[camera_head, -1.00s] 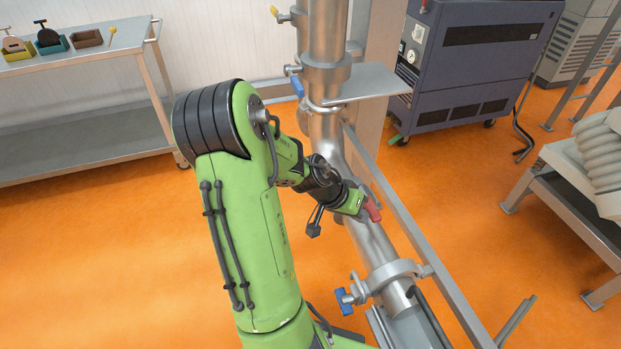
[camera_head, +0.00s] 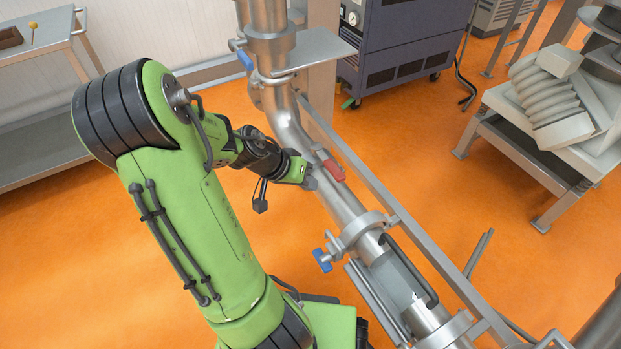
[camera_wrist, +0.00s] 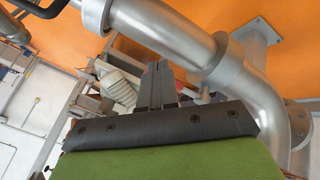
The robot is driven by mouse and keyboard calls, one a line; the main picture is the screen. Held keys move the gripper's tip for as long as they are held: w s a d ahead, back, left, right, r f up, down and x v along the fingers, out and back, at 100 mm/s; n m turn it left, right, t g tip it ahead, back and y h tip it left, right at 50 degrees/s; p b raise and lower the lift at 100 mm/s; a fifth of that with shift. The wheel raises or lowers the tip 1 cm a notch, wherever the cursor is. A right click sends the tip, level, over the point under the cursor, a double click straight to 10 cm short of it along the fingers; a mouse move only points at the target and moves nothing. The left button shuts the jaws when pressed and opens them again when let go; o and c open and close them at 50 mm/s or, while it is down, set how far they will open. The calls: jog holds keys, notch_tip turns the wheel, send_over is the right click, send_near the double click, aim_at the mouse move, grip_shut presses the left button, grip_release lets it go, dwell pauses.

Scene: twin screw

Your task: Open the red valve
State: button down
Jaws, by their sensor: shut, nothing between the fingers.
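The red valve (camera_head: 334,171) shows in the head view as a small red handle on the steel pipe (camera_head: 345,207), beside the slanting rail. The handle lies roughly along the pipe. My gripper (camera_head: 311,182) is just left of the handle, over the pipe's near side. I cannot tell whether it touches the handle. In the wrist view my gripper's dark fingers (camera_wrist: 158,84) are together with nothing between them.
A blue-handled clamp (camera_head: 322,260) sits lower on the pipe, and another blue handle (camera_head: 245,60) is higher up. A metal rail (camera_head: 385,210) runs along the pipe's right side. A blue-grey machine (camera_head: 405,45) and a side table (camera_head: 550,150) stand beyond. Orange floor lies open between.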

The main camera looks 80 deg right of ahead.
jog(key=w+a+r+p, duration=0.1)
jog(key=a+r+p, duration=0.1)
jog(key=r, duration=0.3)
jog(key=shift+a, duration=0.9)
jog(key=shift+w, duration=0.15)
